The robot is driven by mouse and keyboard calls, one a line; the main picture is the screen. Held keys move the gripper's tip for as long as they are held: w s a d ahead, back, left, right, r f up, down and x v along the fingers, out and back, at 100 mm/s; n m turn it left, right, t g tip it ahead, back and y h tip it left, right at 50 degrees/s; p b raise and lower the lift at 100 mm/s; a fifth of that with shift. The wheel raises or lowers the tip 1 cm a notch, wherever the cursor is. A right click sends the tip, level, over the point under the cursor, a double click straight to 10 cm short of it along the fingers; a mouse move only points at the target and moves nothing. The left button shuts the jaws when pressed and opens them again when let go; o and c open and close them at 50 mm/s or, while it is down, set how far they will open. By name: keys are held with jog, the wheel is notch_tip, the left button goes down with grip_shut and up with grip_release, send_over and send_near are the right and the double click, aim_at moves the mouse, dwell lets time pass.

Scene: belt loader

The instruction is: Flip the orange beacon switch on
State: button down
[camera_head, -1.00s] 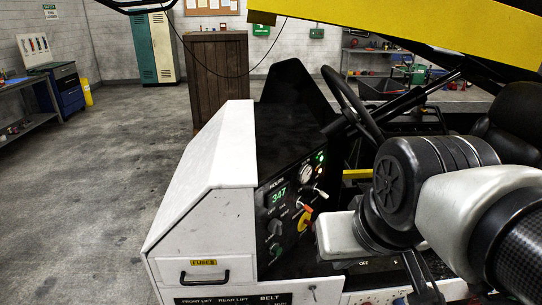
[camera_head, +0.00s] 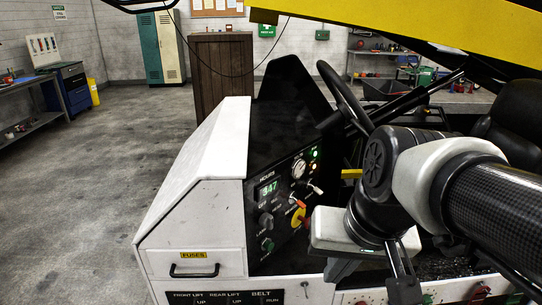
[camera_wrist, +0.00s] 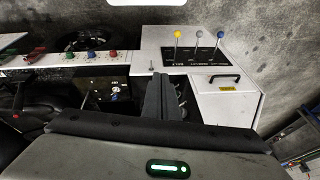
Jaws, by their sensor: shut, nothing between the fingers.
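The black dash panel (camera_head: 262,170) faces my arm, on the side of the white console. It carries a green number display (camera_head: 268,188), a round gauge, several small toggles and knobs, and a red-orange lever (camera_head: 297,203) above a yellow part (camera_head: 299,218). The lever may be the orange beacon switch; its label is too small to read, and I cannot tell its position. My gripper (camera_wrist: 162,78) is shut and empty. In the head view its pale body is just right of the panel's lower part. In the wrist view its fingers hide part of the panel.
The white console (camera_head: 205,205) has a handled fuse drawer (camera_head: 195,268). Yellow, grey and blue knobbed levers (camera_wrist: 198,40) stand on its end. The steering wheel (camera_head: 345,98) and seat (camera_head: 515,110) are close to my arm. Floor to the left is clear.

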notch_tip(320, 180, down, 8)
jog(key=w+a+m+g+y+b, duration=0.1)
jog(key=a+m+g+y+b, duration=0.1)
jog(key=g+b, duration=0.1)
jog(key=w+a+f+m+y+b, duration=0.2)
jog(key=w+f+m+y, duration=0.1)
jog(key=w+m+y, duration=0.15)
jog(key=w+a+f+m+y+b, duration=0.2)
jog(key=w+f+m+y, duration=0.15)
jog(key=w+m, duration=0.25)
jog(key=w+d+f+m+t+y+b, duration=0.1)
jog(key=w+d+f+m+t, duration=0.2)
jog(key=w+d+m+t, duration=0.3)
jog(key=w+d+f+m+t+b, duration=0.1)
jog(key=w+d+f+m+t, duration=0.2)
jog(key=w+d+m+t, duration=0.2)
jog(key=w+d+m, duration=0.2)
jog(key=w+d, duration=0.2)
jog(key=shift+w+d+f+t+y+b, duration=0.15)
jog(key=shift+w+d+t+y+b, duration=0.1)
jog(key=shift+d+t+y+b, duration=0.15)
jog(key=shift+a, duration=0.1)
